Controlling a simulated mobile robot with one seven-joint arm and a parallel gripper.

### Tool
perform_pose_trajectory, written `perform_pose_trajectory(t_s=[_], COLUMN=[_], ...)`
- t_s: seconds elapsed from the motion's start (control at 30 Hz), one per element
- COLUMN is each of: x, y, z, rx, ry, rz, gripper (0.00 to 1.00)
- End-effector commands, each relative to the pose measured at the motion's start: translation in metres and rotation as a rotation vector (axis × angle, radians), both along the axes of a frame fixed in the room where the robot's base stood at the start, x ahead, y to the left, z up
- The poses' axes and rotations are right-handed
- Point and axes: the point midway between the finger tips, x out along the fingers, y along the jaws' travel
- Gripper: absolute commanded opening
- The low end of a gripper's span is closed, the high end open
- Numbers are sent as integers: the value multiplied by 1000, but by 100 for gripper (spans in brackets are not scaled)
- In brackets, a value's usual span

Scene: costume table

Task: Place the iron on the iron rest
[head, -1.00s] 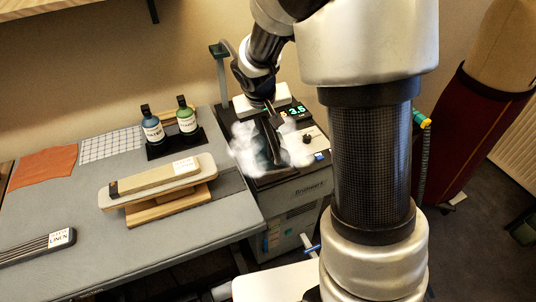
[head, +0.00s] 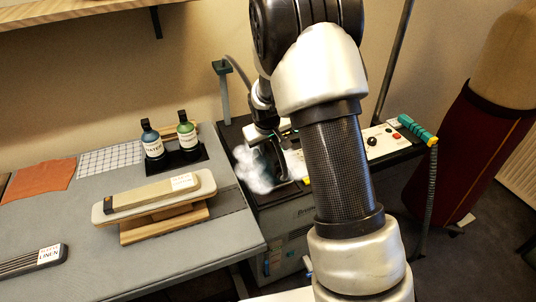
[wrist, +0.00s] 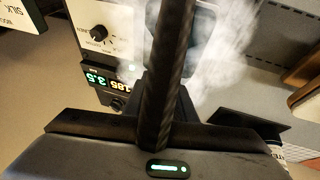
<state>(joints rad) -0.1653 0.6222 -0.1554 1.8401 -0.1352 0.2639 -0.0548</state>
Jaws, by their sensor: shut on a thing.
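My gripper (head: 268,134) is shut on the iron (head: 277,163), a dark shape over the steam station beside the table. White steam billows to its left and hides part of it. In the wrist view a dark bar crosses the middle in front of my gripper (wrist: 158,128), and part of the dark iron (wrist: 186,108) shows behind it. The iron rest appears to be the dark top (head: 292,190) of the station under the iron. Steam and my arm hide the iron's underside, so I cannot tell whether it touches the rest.
A grey table (head: 190,255) on the left holds a wooden sleeve board (head: 165,190), two bottles (head: 186,133) and an orange cloth (head: 42,180). A panel with knobs (head: 380,141) and a dark red dress form (head: 470,150) stand right of my arm.

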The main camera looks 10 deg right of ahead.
Motion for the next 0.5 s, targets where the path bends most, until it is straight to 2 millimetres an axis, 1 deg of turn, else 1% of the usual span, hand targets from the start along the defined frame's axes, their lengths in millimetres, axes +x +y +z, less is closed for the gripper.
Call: perform_pose_trajectory(t_s=[0.2, 0.27, 0.5], x=[1, 1, 1], y=[0, 0, 0], z=[-26, -28, -29], rx=[-1, -1, 0], ry=[-2, -2, -4], rz=[1, 1, 0], gripper=[0, 0, 0])
